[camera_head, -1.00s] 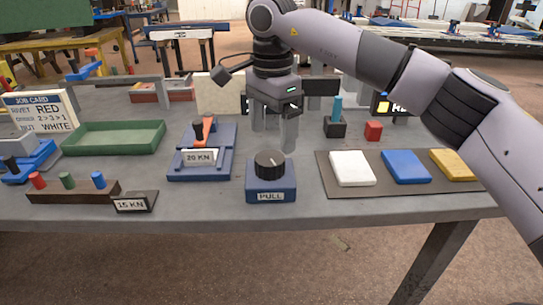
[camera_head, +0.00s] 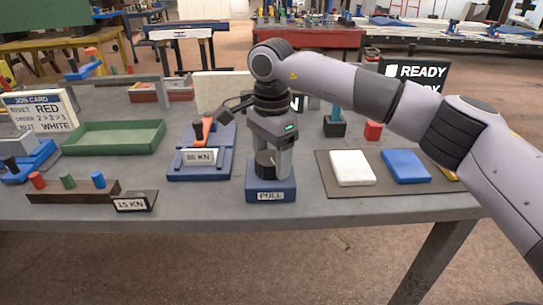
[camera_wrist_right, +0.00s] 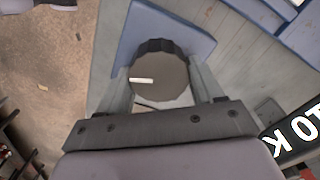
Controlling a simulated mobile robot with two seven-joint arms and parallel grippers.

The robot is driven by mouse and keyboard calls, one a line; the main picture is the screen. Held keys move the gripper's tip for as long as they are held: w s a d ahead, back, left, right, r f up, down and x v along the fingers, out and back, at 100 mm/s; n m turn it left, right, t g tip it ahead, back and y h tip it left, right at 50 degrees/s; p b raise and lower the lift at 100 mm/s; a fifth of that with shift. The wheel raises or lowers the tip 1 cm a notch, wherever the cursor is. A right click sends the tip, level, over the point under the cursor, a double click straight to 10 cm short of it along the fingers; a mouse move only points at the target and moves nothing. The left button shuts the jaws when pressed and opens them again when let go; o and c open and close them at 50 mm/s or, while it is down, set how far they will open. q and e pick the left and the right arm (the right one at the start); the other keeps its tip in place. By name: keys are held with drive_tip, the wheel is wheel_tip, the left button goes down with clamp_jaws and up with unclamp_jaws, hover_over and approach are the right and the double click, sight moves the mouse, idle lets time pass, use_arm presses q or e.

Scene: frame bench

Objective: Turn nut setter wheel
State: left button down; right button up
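The nut setter wheel, a dark round knob (camera_head: 264,164), sits on a blue base (camera_head: 270,196) labelled PULL at the bench's front middle. My right gripper (camera_head: 273,170) points down over it, its fingers around the knob and partly hiding it. In the right wrist view the knob (camera_wrist_right: 160,78), with a white pointer mark, lies between the two fingers of the right gripper (camera_wrist_right: 160,72). The fingers are very close to its sides; whether they press on it I cannot tell. My left gripper is not in view.
Left of the wheel stands a blue device (camera_head: 210,170) with an orange lever and a KN plaque. A mat (camera_head: 335,188) with white and blue blocks lies to the right. A green tray (camera_head: 113,138) and peg rack (camera_head: 75,192) are farther left.

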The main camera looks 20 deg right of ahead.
drive_tip(key=shift+m, duration=0.3)
drive_tip(key=shift+m, duration=0.9)
drive_tip(key=m+p, duration=0.1)
drive_tip(key=m, duration=0.2)
drive_tip(key=shift+s+m, duration=0.1)
drive_tip(key=shift+m, duration=0.2)
drive_tip(key=m, duration=0.5)
drive_tip(key=shift+r+m, duration=0.1)
drive_tip(key=shift+m, duration=0.2)
drive_tip(key=o, duration=1)
drive_tip(key=shift+s, duration=0.1)
drive_tip(key=shift+c, duration=0.2)
